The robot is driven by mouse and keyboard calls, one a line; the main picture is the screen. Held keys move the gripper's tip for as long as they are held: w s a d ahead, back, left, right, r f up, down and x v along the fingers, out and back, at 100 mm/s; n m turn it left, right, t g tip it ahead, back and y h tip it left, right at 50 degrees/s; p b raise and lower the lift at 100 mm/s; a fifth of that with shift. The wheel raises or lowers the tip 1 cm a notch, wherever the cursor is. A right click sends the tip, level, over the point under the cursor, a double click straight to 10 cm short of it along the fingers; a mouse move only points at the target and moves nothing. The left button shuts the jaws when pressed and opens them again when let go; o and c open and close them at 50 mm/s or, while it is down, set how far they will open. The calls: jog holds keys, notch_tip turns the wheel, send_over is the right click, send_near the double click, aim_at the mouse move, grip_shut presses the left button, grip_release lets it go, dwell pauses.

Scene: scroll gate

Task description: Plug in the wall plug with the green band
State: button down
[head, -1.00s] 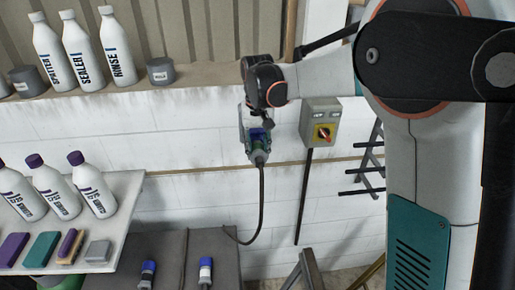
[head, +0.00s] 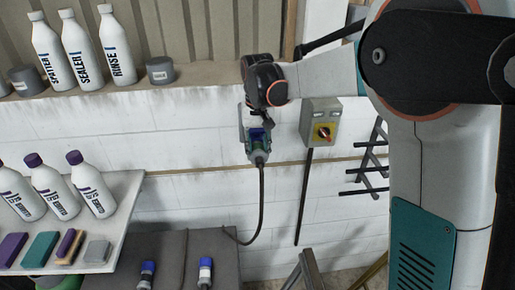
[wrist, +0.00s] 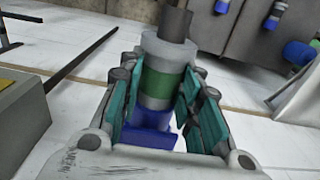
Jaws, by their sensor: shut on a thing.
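The plug with the green band (wrist: 160,84) is between the teal fingers of my gripper (wrist: 155,92) in the wrist view. It has a grey body, a dark cable end on top and blue at the bottom. In the head view the plug (head: 259,155) is at the white block wall, with its black cable hanging down. My gripper (head: 262,123) is shut on it there. A grey-green wall fitting (head: 243,125) shows beside it, mostly hidden by my gripper. I cannot tell whether the blue part belongs to the plug or the socket, or how deep the plug sits.
A grey switch box (head: 322,122) with a red-yellow knob is close on the right. Two blue plugs (head: 147,273) (head: 205,271) are on a dark surface below. A shelf with bottles (head: 130,190) is at left; more bottles stand on a ledge (head: 190,77).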

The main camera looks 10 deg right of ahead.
jog(key=shift+w, duration=0.2)
dwell(0.5)
jog(key=c, duration=1)
grip_release()
jog(key=o, duration=0.5)
jog(key=shift+o, duration=0.2)
jog(key=shift+r, duration=0.1)
